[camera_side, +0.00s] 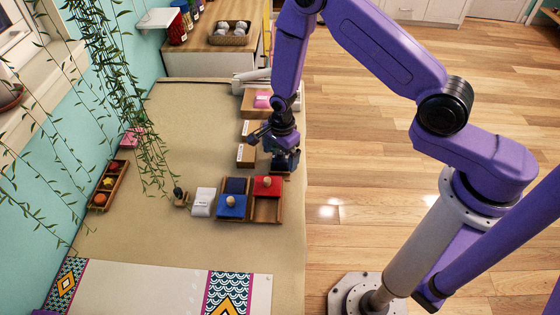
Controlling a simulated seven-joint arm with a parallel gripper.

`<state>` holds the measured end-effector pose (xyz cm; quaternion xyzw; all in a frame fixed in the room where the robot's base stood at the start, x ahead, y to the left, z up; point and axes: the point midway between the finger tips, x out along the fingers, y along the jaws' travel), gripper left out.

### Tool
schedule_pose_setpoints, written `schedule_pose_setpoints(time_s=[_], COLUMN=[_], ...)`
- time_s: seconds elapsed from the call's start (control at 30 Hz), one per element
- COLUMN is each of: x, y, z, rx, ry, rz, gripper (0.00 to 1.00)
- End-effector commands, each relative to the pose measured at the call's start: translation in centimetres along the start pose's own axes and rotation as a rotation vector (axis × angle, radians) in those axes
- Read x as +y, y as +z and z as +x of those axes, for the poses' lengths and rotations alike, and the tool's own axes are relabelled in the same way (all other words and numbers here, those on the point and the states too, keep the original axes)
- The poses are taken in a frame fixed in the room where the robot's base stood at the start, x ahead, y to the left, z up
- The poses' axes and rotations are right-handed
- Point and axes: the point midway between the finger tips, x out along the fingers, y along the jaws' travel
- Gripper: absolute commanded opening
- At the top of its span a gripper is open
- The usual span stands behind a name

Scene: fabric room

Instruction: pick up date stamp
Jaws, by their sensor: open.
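My gripper (277,146) is over the right part of the table, pointing down beside two brown boxes. It is open; its fingers are small and dark here. A dark blue block (285,163) is just below it; I cannot tell whether they touch. No thing shows clearly as the date stamp. A small brown item with a dark knob (180,197) stands left of a white packet (202,203) and could be it.
A wooden tray with small coloured items (107,187) lies along the left wall. Hanging vines (140,120) cover part of the left side. A patterned cloth (150,288) lies at the front. The middle of the table (190,130) is clear.

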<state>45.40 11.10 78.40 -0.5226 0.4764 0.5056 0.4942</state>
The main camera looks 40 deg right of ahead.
Motion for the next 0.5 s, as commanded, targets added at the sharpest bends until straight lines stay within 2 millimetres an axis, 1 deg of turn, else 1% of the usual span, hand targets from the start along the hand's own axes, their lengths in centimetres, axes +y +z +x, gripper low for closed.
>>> schedule_pose_setpoints(time_s=[0.03,0.13,0.4,0.47,0.5], x=[0.02,-0.02,-0.02,-0.02,-0.02], y=[-0.01,0.0,0.02,0.02,0.02], z=[0.53,1.08,1.21,1.21,1.21], rx=[0.0,0.0,0.0,0.0,0.0], ry=[0.001,-0.001,-0.001,-0.001,-0.001], rz=[0.0,0.0,-0.001,-0.001,-0.001], gripper=[0.96,0.96,0.96,0.76,0.63])
